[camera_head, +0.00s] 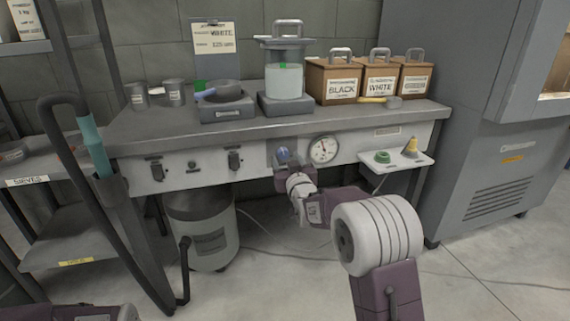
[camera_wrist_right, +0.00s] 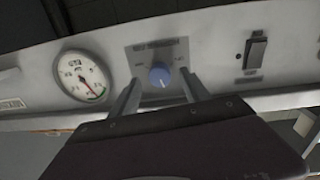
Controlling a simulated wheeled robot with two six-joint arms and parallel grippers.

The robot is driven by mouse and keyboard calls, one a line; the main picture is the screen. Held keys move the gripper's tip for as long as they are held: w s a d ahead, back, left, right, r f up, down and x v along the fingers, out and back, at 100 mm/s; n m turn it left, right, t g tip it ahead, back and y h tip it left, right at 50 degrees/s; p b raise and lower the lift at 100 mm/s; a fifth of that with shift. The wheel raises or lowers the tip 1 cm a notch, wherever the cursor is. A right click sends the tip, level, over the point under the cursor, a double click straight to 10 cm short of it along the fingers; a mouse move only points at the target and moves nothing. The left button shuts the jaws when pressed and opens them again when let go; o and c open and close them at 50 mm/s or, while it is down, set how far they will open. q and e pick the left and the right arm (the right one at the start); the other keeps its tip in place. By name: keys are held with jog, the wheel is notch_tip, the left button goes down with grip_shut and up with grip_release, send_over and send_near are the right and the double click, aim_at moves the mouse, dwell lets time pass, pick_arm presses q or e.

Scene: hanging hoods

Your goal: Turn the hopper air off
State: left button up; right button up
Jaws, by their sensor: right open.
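A round blue knob (camera_wrist_right: 160,77) sits on a grey plate on the bench's front panel; in the head view the knob (camera_head: 283,153) shows just beyond my right gripper. The plate's lettering is too small to read. A white mark on the knob points toward the bottom of the wrist picture. My right gripper (camera_head: 284,163) is open, with one finger to each side of the knob in the wrist view; I cannot tell whether they touch it. My left gripper is out of view.
A round gauge (camera_head: 324,149) is beside the knob. Dark switches (camera_head: 234,160) line the panel to the left. A small shelf (camera_head: 398,168) juts out to the right. A grey cylindrical canister (camera_head: 205,236) stands below; a grey cabinet (camera_head: 490,165) stands at right.

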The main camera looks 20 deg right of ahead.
jog(key=shift+w, duration=0.75)
grip_shut()
